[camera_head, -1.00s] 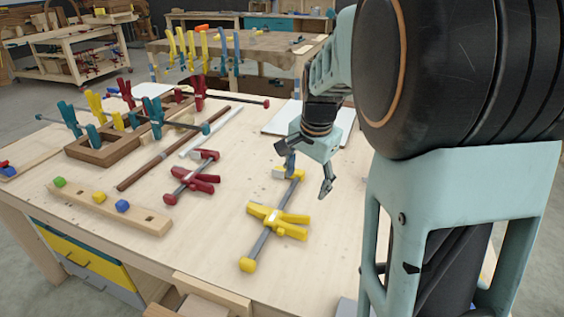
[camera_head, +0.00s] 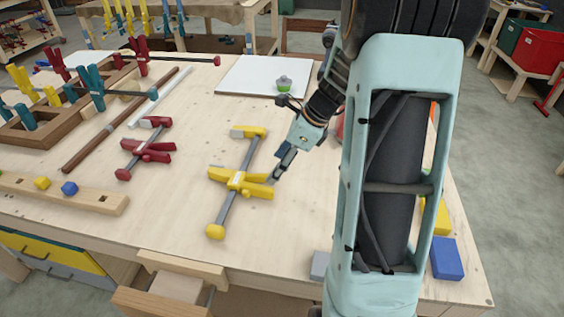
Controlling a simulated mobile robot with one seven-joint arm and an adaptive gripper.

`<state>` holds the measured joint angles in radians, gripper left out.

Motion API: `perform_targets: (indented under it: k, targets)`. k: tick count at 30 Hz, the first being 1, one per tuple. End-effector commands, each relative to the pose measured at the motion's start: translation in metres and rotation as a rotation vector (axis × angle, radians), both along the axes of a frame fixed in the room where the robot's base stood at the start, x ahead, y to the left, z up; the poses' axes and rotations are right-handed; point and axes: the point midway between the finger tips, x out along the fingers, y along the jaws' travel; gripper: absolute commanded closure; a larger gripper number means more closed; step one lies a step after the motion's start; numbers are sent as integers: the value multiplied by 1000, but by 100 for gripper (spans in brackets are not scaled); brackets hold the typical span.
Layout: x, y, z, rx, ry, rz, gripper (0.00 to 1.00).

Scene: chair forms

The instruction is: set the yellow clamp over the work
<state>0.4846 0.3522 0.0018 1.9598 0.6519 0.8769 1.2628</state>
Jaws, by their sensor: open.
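The yellow clamp (camera_head: 237,181) lies flat on the light wooden bench. It has a grey bar, a yellow jaw at its far end, yellow handles at mid-length and a yellow knob at its near end. My gripper (camera_head: 281,166) is open and tilted down just right of the clamp's handles. I cannot tell whether a fingertip touches them. A dark wooden frame (camera_head: 42,134) at the left carries several teal, yellow and red clamps; it may be the work, and it is partly cut off by the picture's edge.
A red clamp (camera_head: 147,149) lies left of the yellow one. A brown rod (camera_head: 115,125) and a pale rod (camera_head: 150,98) lie beyond it. A peg strip (camera_head: 88,197) holds coloured cubes. A white board (camera_head: 252,76) bears a small green-and-grey object (camera_head: 284,84). Bare bench surrounds the yellow clamp.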

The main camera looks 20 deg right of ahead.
Motion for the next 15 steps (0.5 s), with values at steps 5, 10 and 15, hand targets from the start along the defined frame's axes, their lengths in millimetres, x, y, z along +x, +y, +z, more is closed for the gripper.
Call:
perform_targets:
  k: [5,10,15]
  targets:
    - [9,13,-35,0,1,5,36]
    - [16,24,-58,-1,1,4,36]
    - [20,30,-70,-2,0,4,36]
